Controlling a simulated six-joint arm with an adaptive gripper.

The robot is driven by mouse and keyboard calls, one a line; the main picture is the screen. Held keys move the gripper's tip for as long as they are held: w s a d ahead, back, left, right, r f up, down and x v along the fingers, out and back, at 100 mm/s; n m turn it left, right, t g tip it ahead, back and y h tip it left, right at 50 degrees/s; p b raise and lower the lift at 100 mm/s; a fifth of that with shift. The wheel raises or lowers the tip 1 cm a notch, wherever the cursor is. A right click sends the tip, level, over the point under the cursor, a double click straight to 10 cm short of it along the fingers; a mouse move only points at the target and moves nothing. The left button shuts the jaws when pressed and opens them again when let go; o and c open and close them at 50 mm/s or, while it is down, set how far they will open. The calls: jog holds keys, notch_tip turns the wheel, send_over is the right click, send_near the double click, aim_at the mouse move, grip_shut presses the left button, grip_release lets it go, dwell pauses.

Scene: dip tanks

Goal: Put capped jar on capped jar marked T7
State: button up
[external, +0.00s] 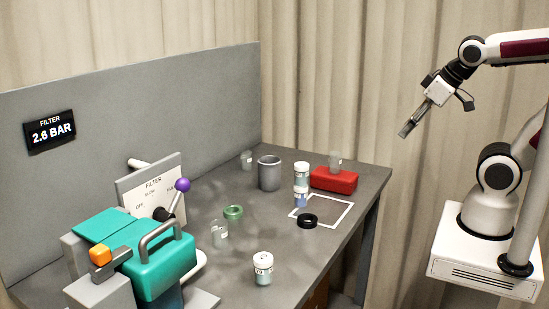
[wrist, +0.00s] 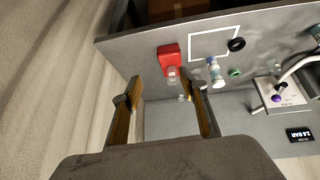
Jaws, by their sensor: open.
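A white-capped jar (external: 263,268) with a pale blue-green body and a label stands alone at the front of the table. Farther back, one white-capped jar (external: 302,172) stands on another capped jar (external: 301,198), which has bluish contents, by the white outlined square. This stack also shows in the wrist view (wrist: 215,72). The label marks are too small to read, so I cannot tell which jar is T7. My gripper (external: 405,132) is open and empty, high above and right of the table, away from all the jars. Its fingers (wrist: 160,92) are spread in the wrist view.
A red block (external: 333,180) bears a clear glass (external: 335,161). A grey cup (external: 269,173), black ring (external: 307,221), green ring (external: 233,212) and clear glasses (external: 220,234) stand around. The teal filter machine (external: 150,262) with a purple-knobbed lever (external: 182,185) fills the left.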

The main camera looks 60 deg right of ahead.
jog(key=shift+g+y, duration=0.5)
jog(key=s+a, duration=0.1)
jog(key=s+a+f, duration=0.1)
jog(key=s, duration=0.1)
jog(key=shift+s+a, duration=0.3)
dwell(0.7)
